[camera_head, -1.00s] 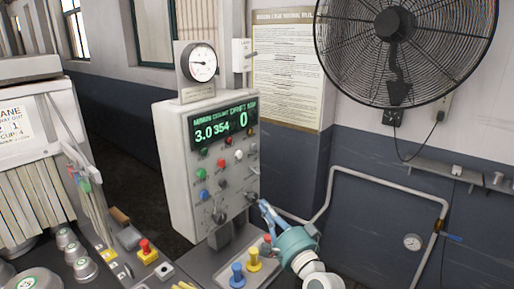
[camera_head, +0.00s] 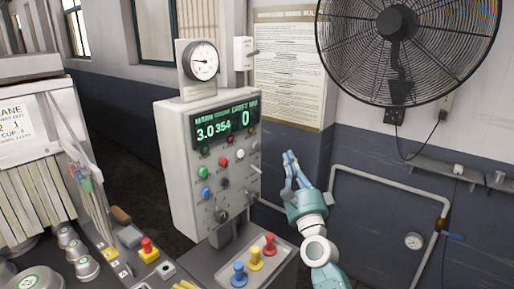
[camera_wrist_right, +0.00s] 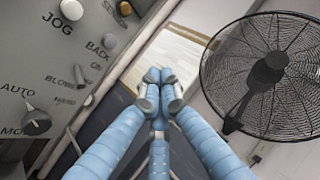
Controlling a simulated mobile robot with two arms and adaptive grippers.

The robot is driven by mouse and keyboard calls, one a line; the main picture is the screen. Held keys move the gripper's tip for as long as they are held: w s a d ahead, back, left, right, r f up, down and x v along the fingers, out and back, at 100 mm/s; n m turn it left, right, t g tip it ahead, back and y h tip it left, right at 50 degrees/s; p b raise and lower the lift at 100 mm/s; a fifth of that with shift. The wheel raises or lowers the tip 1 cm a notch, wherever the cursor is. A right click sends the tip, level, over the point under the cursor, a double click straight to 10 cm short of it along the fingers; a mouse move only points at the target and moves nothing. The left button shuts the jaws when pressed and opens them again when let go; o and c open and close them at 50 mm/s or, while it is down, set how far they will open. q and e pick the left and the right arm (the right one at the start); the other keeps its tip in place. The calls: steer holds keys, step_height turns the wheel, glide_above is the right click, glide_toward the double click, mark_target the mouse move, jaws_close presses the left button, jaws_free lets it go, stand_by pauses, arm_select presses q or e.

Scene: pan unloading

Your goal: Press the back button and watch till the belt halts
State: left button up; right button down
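The grey control box (camera_head: 180,165) stands at centre in the head view, with coloured buttons, knobs and toggles. Its green display (camera_head: 225,124) shows 3.0, 354 and 0. My right gripper (camera_head: 290,156) is just right of the box's edge, fingers upward. In the wrist view its fingertips (camera_wrist_right: 160,80) meet with nothing between them, apart from the panel. My left gripper is out of view. No belt can be clearly made out.
A black fan (camera_head: 395,40) and a notice (camera_head: 288,60) are on the wall. A dial gauge (camera_head: 200,61) tops the box. Blue, yellow and red knobs (camera_head: 255,258) stand on a tray below it. Pipes (camera_head: 385,178) run along the right wall.

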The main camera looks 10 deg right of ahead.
mark_target(256, 146)
steer(key=w+a+b, duration=0.2)
steer(key=w+a, duration=0.3)
steer(key=w, duration=0.1)
steer(key=shift+w+a+b, duration=0.15)
steer(key=shift+w+b, duration=0.15)
steer(key=shift+b, duration=0.05)
stand_by(1.3)
steer(key=shift+w+a, duration=0.25)
steer(key=shift+w, duration=0.1)
